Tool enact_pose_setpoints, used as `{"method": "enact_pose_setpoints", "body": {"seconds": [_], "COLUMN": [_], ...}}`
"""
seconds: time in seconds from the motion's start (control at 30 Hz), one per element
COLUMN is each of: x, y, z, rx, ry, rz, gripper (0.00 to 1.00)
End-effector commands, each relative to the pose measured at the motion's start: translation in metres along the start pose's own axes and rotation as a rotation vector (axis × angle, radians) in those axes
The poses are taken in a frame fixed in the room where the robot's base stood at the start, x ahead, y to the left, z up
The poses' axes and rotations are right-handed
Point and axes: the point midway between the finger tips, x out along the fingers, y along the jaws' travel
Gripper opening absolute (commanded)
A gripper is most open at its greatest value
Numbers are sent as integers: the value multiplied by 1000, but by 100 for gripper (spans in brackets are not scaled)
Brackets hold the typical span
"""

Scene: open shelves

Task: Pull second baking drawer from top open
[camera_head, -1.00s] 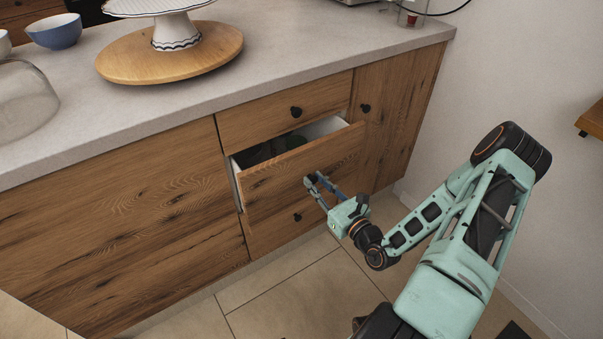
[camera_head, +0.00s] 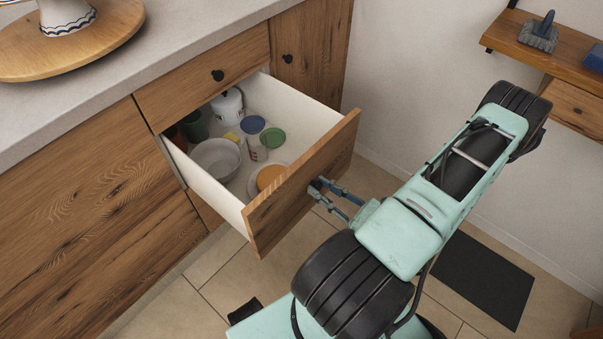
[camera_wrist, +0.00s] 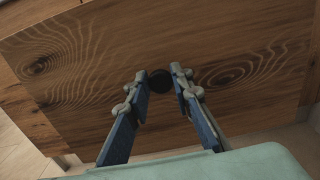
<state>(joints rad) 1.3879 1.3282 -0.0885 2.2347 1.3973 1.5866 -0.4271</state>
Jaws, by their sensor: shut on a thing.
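The second drawer from the top (camera_head: 282,207) stands far out of the cabinet, with its wooden front and white inner walls showing. My gripper (camera_head: 318,187) is at the middle of its front. In the wrist view my gripper (camera_wrist: 160,80) has its two fingers on either side of the round black knob (camera_wrist: 160,81), shut on it. The top drawer (camera_head: 207,84) above is closed, with its own black knob (camera_head: 217,75).
Inside the drawer lie a white bowl (camera_head: 217,158), a white jar (camera_head: 227,104), a blue dish (camera_head: 252,124), a green dish (camera_head: 272,138) and an orange dish (camera_head: 270,177). A wall shelf (camera_head: 555,40) is at the right. A dark mat (camera_head: 484,277) lies on the floor.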

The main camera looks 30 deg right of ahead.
Motion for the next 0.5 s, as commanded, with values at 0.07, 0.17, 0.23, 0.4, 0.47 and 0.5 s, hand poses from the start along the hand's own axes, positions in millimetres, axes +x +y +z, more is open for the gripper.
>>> {"method": "enact_pose_setpoints", "body": {"seconds": [0.07, 0.17, 0.23, 0.4, 0.47, 0.5], "x": [-16, -31, -40, -53, -55, -56], "y": [0, 0, 0, 0, 1, 1], "z": [-2, -1, -1, -1, -1, -1], "rx": [-1, 0, 0, 0, 0, 0], "ry": [3, 2, 2, 3, 2, 2], "rz": [-1, 0, 0, 2, 3, 3], "gripper": [0, 0, 0, 0, 0, 0]}}
